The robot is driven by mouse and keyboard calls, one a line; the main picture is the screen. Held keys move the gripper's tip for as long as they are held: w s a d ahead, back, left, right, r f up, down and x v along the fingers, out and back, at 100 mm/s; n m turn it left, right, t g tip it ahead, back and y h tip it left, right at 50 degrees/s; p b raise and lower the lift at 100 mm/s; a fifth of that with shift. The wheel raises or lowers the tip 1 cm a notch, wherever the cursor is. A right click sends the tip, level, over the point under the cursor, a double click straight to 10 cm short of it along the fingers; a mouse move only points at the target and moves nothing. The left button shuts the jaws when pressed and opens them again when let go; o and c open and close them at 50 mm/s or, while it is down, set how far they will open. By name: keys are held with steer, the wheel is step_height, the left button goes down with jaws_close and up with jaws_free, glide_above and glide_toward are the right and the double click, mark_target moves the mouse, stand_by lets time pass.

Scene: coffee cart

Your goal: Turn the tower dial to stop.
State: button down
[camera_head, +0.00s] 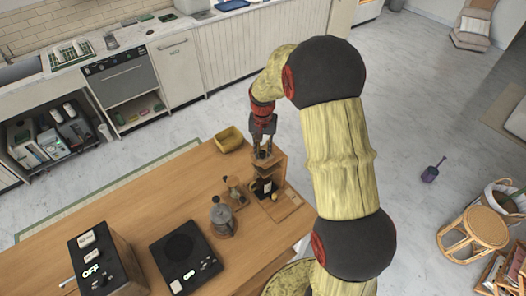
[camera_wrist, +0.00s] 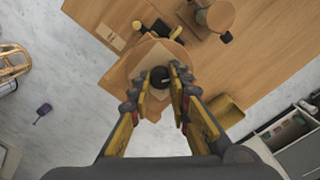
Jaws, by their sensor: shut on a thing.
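The wooden tower (camera_head: 280,163) stands at the far right end of the counter, with dark parts below its top plate. In the wrist view its light wooden top plate (camera_wrist: 140,75) carries a small round black dial (camera_wrist: 159,76). My gripper (camera_head: 263,150) points down over the tower from above. In the wrist view my gripper (camera_wrist: 160,80) has its two fingertips on either side of the dial, shut on it. No marks on the dial can be read, so its setting cannot be told.
A yellow-brown bin (camera_head: 230,139) stands beside the tower. A grey kettle (camera_head: 222,216), a small wooden stand (camera_head: 234,192), a black scale (camera_head: 183,254) and a black box marked OFF (camera_head: 106,262) stand on the wooden counter (camera_head: 150,212).

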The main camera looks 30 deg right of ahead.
mark_target(263, 152)
steer(key=n+b, duration=0.1)
steer(key=n, duration=0.5)
steer(key=shift+w+n, duration=0.1)
steer(key=shift+n, duration=0.2)
steer(key=shift+r, duration=0.1)
stand_by(0.4)
steer(key=c, duration=1.8)
jaws_free()
steer(key=shift+o, duration=0.7)
step_height(263, 152, up, 12)
